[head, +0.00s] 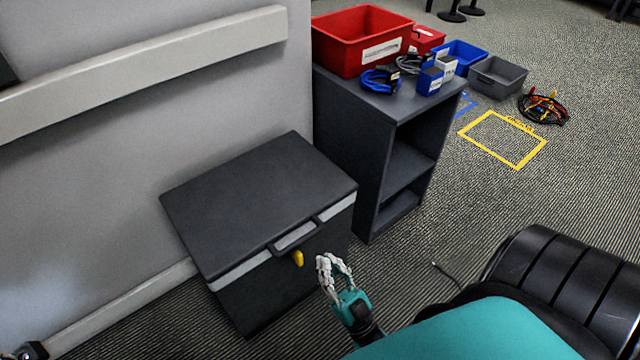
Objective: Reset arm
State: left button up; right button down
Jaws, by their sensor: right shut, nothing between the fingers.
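My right gripper (328,259) is at the lower middle of the head view, in front of the dark box's front face. Its fingers are shut with nothing between them, and it appears apart from the box. A small part of what looks like my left gripper (30,351) shows at the bottom left corner. It is cut off by the frame edge, so its fingers cannot be read.
A dark lidded box (260,190) with a yellow latch (297,258) stands by the wall. Behind it, a dark shelf unit (375,165) carries a red bin (335,50) and cables (380,79). A blue bin, grey bin (497,80) and yellow floor outline (535,151) lie beyond.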

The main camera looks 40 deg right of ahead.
jog(key=shift+v, duration=1.55)
